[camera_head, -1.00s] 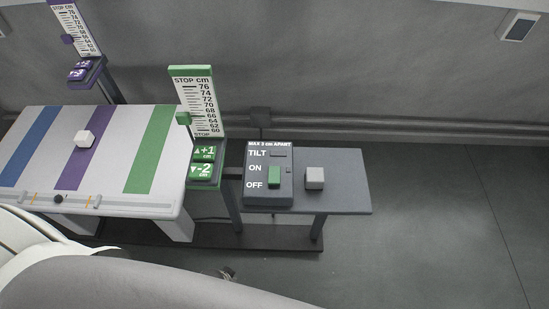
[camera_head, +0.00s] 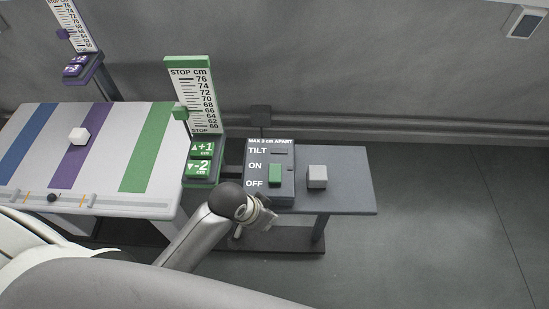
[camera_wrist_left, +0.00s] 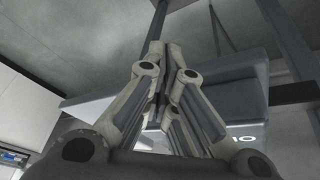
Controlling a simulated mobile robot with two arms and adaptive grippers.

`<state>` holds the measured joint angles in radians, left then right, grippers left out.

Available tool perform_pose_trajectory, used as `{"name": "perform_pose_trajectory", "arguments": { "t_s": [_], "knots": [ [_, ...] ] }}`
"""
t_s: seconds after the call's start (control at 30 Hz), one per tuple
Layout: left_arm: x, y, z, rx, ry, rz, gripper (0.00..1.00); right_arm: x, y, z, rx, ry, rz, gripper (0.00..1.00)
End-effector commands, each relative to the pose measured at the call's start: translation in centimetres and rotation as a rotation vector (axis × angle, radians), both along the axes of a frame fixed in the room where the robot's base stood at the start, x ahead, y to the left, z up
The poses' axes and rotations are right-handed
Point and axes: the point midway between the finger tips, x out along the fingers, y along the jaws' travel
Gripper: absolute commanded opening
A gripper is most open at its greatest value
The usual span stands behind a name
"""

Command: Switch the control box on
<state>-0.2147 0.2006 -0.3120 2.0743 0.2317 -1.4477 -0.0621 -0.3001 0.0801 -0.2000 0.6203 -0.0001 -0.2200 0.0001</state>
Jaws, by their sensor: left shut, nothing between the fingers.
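The dark control box (camera_head: 284,155) stands on the small grey table, labelled TILT, ON and OFF. Its green switch (camera_head: 275,174) spans the height between ON and OFF; I cannot tell its position surely. My left gripper (camera_head: 266,214) is in front of and below the box, at the table's front edge, apart from the switch. In the left wrist view the left gripper (camera_wrist_left: 165,50) is shut and empty. A dark grey body with partly hidden white letters shows behind its fingers. My right gripper is not in view.
The floor at right is clear.

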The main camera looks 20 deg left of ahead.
Motion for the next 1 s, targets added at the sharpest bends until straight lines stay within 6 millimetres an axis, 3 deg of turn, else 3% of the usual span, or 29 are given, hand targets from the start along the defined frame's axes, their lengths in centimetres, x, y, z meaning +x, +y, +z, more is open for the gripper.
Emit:
{"name": "perform_pose_trajectory", "arguments": {
  "t_s": [0.17, 0.6, 0.77, 1.0],
  "knots": [
    [-0.4, -1.4, 4.6, -0.014, -0.034, -0.094, 0.00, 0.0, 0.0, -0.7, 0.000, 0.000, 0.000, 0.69],
    [4.9, -5.5, 8.0, 0.015, -0.039, -0.438, 0.00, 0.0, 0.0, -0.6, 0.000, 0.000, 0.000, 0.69],
    [6.7, -5.8, 9.5, 0.060, -0.023, -0.562, 0.00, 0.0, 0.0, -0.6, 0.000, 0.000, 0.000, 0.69],
    [9.5, -4.5, 12.1, 0.153, 0.021, -0.706, 0.00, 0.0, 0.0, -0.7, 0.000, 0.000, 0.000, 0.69]
  ]
}}
